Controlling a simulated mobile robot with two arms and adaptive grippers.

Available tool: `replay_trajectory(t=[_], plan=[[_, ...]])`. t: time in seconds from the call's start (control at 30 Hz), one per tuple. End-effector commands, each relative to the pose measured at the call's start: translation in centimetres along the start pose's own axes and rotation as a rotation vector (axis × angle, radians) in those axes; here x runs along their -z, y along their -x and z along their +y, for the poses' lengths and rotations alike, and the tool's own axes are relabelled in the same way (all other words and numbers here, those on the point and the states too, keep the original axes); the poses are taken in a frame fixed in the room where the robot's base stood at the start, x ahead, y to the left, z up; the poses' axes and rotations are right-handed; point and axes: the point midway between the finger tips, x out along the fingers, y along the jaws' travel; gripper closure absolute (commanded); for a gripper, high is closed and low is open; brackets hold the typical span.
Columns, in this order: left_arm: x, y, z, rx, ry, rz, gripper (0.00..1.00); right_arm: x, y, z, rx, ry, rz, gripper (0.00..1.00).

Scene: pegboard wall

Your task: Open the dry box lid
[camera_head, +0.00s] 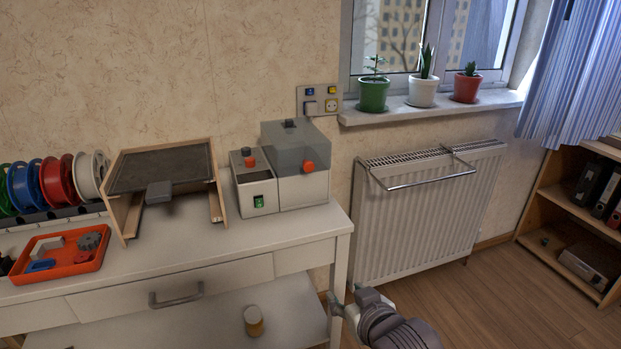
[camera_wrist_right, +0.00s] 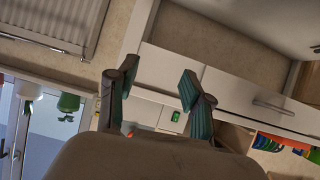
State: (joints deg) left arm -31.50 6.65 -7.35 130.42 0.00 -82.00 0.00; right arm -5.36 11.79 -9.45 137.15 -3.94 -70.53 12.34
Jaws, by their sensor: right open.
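The dry box (camera_head: 303,190) stands on the right end of the white table, against the wall. Its grey see-through lid (camera_head: 287,150) looks shut, with a dark knob on top and an orange-red knob on the front. My right gripper (camera_head: 347,300) is open and empty, low at the table's right front corner, apart from and below the box. In the right wrist view its two fingers (camera_wrist_right: 158,88) are spread, with a green switch (camera_wrist_right: 176,116) showing beyond them. The box is mostly hidden in that view. My left gripper is not in view.
A control unit (camera_head: 255,190) with a red knob and green switch adjoins the box's left side. Left are a wooden-sided frame (camera_head: 215,190), filament spools (camera_head: 57,182) and an orange tray (camera_head: 60,262). A radiator (camera_head: 430,215) stands right of the table.

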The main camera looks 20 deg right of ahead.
Motion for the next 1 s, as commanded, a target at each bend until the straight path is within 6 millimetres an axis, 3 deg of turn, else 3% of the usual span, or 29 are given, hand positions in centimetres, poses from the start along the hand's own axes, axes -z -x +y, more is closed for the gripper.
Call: replay_trajectory(t=[0.03,0.1,0.2,0.3,0.43,0.57,1.0], plan=[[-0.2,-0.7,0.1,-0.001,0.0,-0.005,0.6,4.0,-0.1,0.2,-0.003,-0.008,0.106,0.5],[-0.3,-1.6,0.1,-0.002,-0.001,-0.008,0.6,8.7,0.2,0.4,-0.002,-0.022,0.234,0.5],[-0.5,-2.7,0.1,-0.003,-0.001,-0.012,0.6,14.1,1.1,0.5,0.003,-0.038,0.385,0.5],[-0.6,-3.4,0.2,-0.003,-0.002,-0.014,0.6,17.2,1.9,0.6,0.01,-0.047,0.475,0.5],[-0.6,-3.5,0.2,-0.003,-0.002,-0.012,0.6,18.8,1.9,0.6,0.014,-0.051,0.515,0.5],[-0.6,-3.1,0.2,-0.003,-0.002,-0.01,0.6,19.4,0.6,0.6,0.014,-0.051,0.514,0.5],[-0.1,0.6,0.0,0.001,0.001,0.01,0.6,23.7,-7.3,0.6,0.013,-0.05,0.511,0.5]])
